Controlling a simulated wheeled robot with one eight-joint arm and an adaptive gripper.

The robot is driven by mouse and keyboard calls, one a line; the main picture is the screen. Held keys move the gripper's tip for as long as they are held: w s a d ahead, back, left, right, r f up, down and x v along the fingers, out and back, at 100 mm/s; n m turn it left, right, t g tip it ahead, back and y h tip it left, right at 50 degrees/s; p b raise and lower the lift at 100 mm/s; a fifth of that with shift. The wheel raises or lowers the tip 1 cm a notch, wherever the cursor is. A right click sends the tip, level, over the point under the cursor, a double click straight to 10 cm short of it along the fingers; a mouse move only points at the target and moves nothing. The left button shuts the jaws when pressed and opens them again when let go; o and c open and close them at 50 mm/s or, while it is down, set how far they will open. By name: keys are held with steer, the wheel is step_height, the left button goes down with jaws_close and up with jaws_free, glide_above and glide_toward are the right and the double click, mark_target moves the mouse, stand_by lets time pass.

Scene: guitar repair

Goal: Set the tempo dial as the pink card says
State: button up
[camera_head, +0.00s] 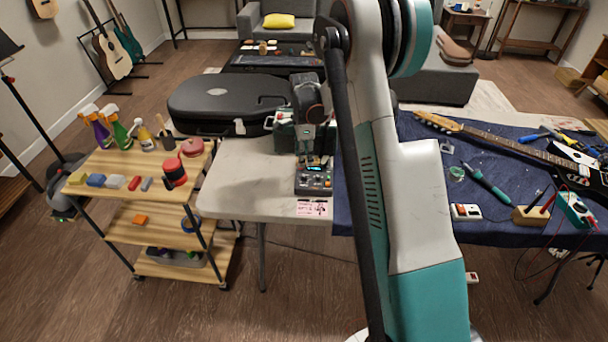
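A pink card (312,208) lies at the front edge of the pale table; its writing is too small to read. Just behind it is a dark control box (315,183) with several small coloured knobs or buttons on top. I cannot tell which of them is the tempo dial or how it is set. My gripper (314,162) points down at the back part of the box. Its fingertips are small and partly lost against the box, so I cannot tell whether they touch it or hold a knob.
A black guitar case (225,100) lies at the back left of the pale table (245,180). A wooden cart (125,162) with bottles and blocks stands left. A blue-covered bench (420,130) with an electric guitar (520,145) and tools is right. My arm hides part of it.

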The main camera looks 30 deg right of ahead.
mark_target(304, 175)
step_height(304, 175, down, 8)
steer(key=shift+f+b, duration=0.1)
steer(key=shift+b, duration=0.95)
jaws_close()
